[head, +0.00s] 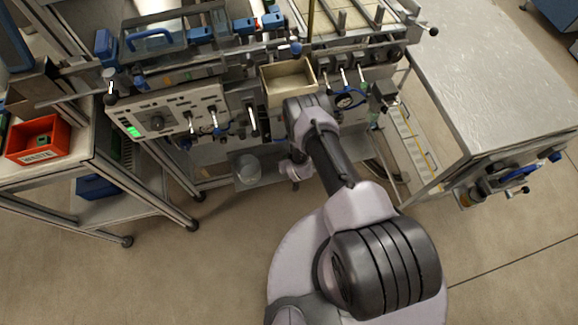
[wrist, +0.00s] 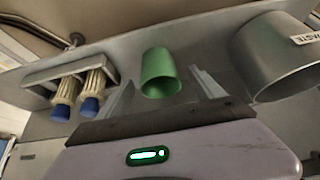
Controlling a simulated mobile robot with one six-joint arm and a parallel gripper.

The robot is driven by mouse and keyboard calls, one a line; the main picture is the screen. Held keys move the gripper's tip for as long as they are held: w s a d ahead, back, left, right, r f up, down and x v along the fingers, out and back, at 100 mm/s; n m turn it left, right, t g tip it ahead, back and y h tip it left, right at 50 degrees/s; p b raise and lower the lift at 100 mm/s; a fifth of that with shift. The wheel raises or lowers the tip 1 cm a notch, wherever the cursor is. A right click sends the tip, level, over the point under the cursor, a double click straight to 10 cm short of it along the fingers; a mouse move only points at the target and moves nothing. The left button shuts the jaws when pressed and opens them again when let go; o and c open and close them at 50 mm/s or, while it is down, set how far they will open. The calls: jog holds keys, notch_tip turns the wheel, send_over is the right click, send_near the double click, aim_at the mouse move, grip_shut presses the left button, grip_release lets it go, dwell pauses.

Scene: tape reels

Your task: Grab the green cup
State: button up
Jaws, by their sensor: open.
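The green cup (wrist: 160,72) stands on a grey metal shelf (wrist: 212,52) in the wrist view, straight ahead of my gripper (wrist: 163,84). The two grey fingers are spread apart, one on each side of the cup in the picture, with nothing held. I cannot tell whether the cup is between the fingertips or just beyond them. In the head view my gripper (head: 294,174) hangs low at the shelf under the machine. The cup cannot be made out there.
A grey metal bin marked WASTE (wrist: 268,58) stands close right of the cup. Left of it, a holder (wrist: 40,75) carries two pale brushes with blue ends (wrist: 92,100). In the head view, a beige tray (head: 288,96) sits above, and a red bin (head: 38,140) stands left.

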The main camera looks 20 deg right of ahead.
jog(key=shift+b+x, duration=0.3)
jog(key=shift+x, duration=0.9)
jog(key=shift+r, duration=0.15)
jog(key=c, duration=1.4)
